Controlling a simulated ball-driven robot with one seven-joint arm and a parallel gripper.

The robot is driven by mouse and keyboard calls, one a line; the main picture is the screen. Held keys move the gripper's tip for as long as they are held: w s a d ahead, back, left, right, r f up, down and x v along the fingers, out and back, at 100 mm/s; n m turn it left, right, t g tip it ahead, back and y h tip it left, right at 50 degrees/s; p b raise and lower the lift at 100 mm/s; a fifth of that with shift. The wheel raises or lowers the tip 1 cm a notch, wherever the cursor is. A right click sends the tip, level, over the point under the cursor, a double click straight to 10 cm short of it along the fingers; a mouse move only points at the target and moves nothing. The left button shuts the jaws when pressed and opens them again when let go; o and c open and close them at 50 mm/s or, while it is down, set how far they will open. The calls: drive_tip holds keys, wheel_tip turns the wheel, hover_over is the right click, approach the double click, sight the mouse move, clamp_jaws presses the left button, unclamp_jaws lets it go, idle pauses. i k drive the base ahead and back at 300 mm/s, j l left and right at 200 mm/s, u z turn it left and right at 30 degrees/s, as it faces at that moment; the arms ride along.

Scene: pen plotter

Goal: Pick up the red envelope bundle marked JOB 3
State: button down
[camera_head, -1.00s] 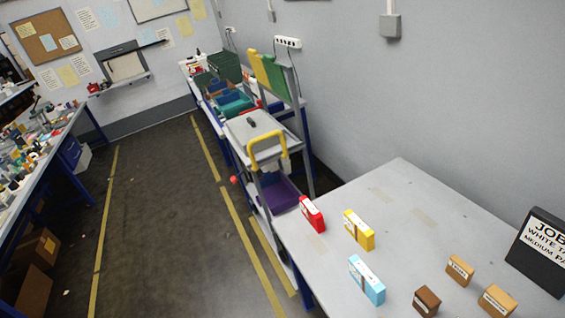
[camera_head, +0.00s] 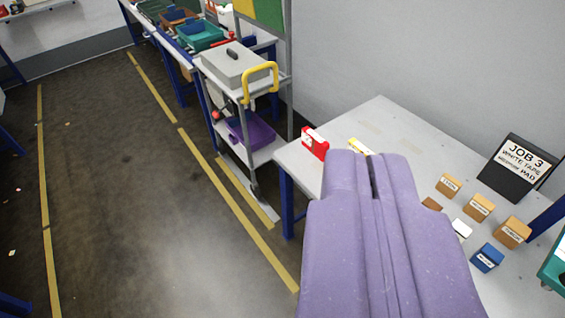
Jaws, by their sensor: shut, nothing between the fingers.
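The red envelope bundle (camera_head: 315,143) stands upright near the left edge of the grey table (camera_head: 375,112), with a white label on top. The label's text is too small to read. My purple gripper (camera_head: 366,158) fills the lower middle of the view. Its two fingers are together and hold nothing. The fingertips appear just right of the red bundle in the picture, apart from it. The gripper covers most of the yellow bundle (camera_head: 361,146) and hides the near left part of the table.
A black sign (camera_head: 515,165) reading JOB 3, WHITE TAPE, MEDIUM PAD stands at the table's right. Several small brown boxes (camera_head: 480,207) and a blue box (camera_head: 487,257) lie before it. A cart (camera_head: 240,75) with a yellow handle stands left of the table. Open floor (camera_head: 110,180) lies left.

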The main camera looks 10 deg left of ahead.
sight(316, 144)
drive_tip(key=k+j, duration=0.15)
drive_tip(key=j+z, duration=0.1)
drive_tip(key=z, duration=0.75)
drive_tip(key=i+j+z, duration=0.5)
drive_tip(key=j, duration=0.15)
drive_tip(key=i+j+z, duration=0.2)
drive_tip(key=j, duration=0.2)
drive_tip(key=i+j+z, duration=0.1)
drive_tip(key=j+z, duration=0.15)
drive_tip(key=j, duration=0.15)
drive_tip(key=i+j, duration=0.15)
drive_tip(key=j, duration=0.25)
drive_tip(key=i+j, duration=0.1)
drive_tip(key=j, duration=0.3)
drive_tip(key=i+j+z, duration=0.1)
drive_tip(key=j, duration=0.3)
drive_tip(key=i+j, duration=0.15)
drive_tip(key=j, duration=0.3)
drive_tip(key=i+j, duration=0.1)
drive_tip(key=j, duration=0.3)
drive_tip(key=i+j, duration=0.1)
drive_tip(key=j, duration=0.3)
drive_tip(key=i+z, duration=0.05)
